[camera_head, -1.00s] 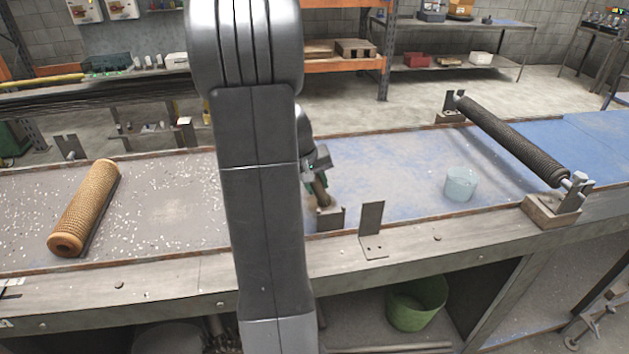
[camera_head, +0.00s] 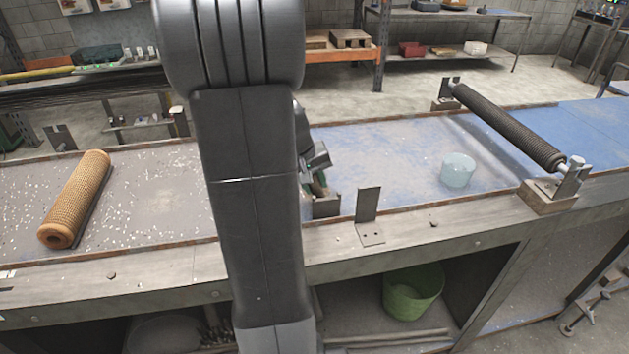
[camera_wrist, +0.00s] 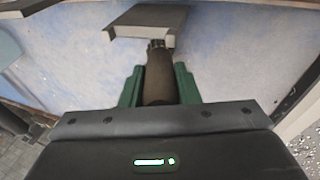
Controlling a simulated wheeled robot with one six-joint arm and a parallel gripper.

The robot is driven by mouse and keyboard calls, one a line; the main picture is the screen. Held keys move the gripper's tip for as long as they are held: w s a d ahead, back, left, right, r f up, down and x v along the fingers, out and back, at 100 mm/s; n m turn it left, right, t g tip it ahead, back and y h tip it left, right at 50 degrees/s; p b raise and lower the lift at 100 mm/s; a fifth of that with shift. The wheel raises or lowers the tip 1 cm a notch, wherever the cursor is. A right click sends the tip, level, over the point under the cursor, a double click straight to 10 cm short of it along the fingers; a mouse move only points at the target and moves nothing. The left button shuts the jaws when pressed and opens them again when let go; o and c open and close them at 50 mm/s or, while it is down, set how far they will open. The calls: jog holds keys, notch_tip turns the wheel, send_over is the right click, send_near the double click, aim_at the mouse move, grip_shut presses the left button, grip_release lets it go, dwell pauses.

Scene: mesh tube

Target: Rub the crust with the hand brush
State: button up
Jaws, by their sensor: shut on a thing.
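My gripper (camera_wrist: 159,82) is shut around a dark brown cylindrical handle (camera_wrist: 160,70), with its green fingers on either side, in the wrist view. I take this for the hand brush's handle; no bristles can be made out. In the head view my gripper (camera_head: 318,182) is mostly hidden behind my arm, just above the table's front part. A grey angled metal piece (camera_wrist: 150,17) lies just beyond the handle's far end; I cannot tell whether they touch. An orange-tan mesh tube (camera_head: 76,199) lies on the left of the table. No crust can be clearly picked out.
A dark mesh roller (camera_head: 508,127) rests on supports at the right. A pale blue cup (camera_head: 458,171) stands left of it. An upright metal bracket (camera_head: 368,210) stands on the front edge. White crumbs (camera_head: 130,205) litter the table's left part. A green bucket (camera_head: 412,293) sits below.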

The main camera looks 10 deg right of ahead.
jog(key=shift+a, duration=0.65)
jog(key=shift+w+a+p, duration=0.15)
jog(key=shift+w+p, duration=0.9)
jog(key=shift+w, duration=4.95)
jog(key=shift+f, duration=0.15)
jog(key=shift+s+r+b, duration=0.2)
jog(key=shift+s+b, duration=0.7)
jog(key=shift+s, duration=1.15)
jog(key=shift+s+d+f+b, duration=0.1)
jog(key=shift+s+b, duration=0.6)
jog(key=shift+s, duration=1.3)
jog(key=shift+s+d+f+b, duration=0.1)
jog(key=shift+s+b, duration=0.55)
jog(key=shift+s, duration=1.35)
jog(key=shift+r, duration=0.15)
jog(key=shift+r+p, duration=2.3)
jog(key=shift+r, duration=0.6)
jog(key=shift+r, duration=0.1)
